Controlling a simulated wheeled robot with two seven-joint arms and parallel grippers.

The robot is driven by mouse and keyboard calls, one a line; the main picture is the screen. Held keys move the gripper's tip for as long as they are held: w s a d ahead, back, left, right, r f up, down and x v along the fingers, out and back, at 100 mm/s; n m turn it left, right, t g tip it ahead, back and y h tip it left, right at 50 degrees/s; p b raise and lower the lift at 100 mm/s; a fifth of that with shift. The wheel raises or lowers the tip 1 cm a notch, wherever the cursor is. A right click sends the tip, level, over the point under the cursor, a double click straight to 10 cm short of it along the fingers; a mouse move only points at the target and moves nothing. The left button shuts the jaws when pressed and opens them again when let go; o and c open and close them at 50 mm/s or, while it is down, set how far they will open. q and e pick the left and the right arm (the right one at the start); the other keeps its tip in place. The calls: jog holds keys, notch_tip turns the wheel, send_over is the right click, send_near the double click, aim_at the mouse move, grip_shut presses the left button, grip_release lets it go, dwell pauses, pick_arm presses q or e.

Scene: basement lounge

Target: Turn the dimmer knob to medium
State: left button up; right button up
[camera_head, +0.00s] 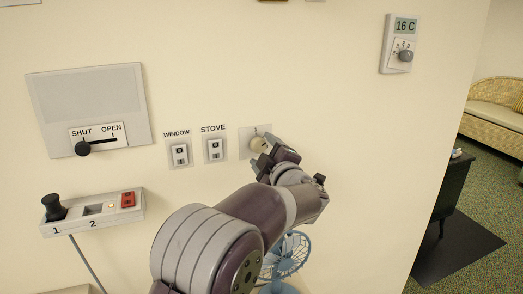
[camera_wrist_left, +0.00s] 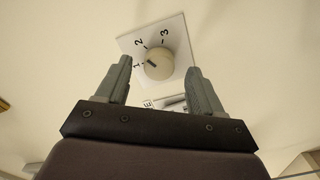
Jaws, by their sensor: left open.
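The dimmer knob (camera_head: 258,143) is a round cream knob on a white wall plate, partly hidden by my left gripper (camera_head: 270,157) in the head view. In the left wrist view the knob (camera_wrist_left: 160,68) shows whole, with the marks 1, 2 and 3 around it. Its dark pointer line faces left, close to the 1; the exact angle is hard to tell. My left gripper (camera_wrist_left: 159,75) is open, its two grey fingers on either side of the knob, with gaps between them and it. My right gripper is out of view.
Left of the knob are the STOVE switch (camera_head: 214,149), WINDOW switch (camera_head: 180,154) and a SHUT/OPEN slider panel (camera_head: 88,92). A control box (camera_head: 92,211) sits lower left. A thermostat (camera_head: 398,43) reads 16 C at upper right. A blue fan (camera_head: 288,255) stands below my arm.

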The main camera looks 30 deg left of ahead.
pick_arm(q)
jog(key=v, duration=1)
jog(key=shift+b, duration=0.45)
jog(key=shift+s, duration=0.1)
